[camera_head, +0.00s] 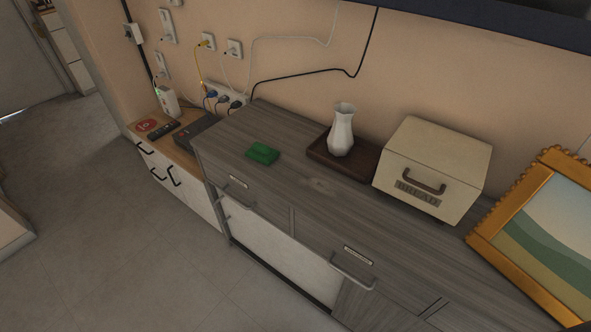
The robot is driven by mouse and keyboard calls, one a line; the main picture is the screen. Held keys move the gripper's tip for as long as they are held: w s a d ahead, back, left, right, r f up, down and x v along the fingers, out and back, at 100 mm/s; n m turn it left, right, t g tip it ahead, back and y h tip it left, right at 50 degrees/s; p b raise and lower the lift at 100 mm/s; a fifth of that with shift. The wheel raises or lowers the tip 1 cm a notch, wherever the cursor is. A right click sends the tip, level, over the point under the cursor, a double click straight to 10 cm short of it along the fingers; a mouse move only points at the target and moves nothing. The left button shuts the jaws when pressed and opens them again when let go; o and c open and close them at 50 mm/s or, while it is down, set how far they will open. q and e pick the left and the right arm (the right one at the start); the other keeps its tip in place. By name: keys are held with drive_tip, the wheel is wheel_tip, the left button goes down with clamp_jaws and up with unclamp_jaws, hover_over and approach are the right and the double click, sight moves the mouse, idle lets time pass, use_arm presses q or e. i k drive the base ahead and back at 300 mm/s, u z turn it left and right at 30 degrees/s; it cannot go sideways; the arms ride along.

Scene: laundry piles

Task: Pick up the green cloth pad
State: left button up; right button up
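The green cloth pad (263,153) lies flat on the top of the grey wooden cabinet (233,143), toward its left end. It is small and dark green, with nothing on top of it. Bare cabinet top surrounds it, and the brown tray is to its right. Neither my left nor my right gripper shows in the head view.
A white vase (341,131) stands in a brown tray (324,155). A cream bread box (433,168) and a gold picture frame (540,240) stand further right. A lower cabinet (185,158) at left holds a remote (163,131). The floor (110,235) in front is clear.

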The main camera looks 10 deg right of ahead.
sight(260, 153)
drive_tip(key=k, duration=1.35)
drive_tip(key=u, duration=0.3)
drive_tip(key=i, duration=1.55)
drive_tip(key=z, duration=1.05)
drive_tip(key=i, duration=0.6)
drive_tip(key=z, duration=0.6)
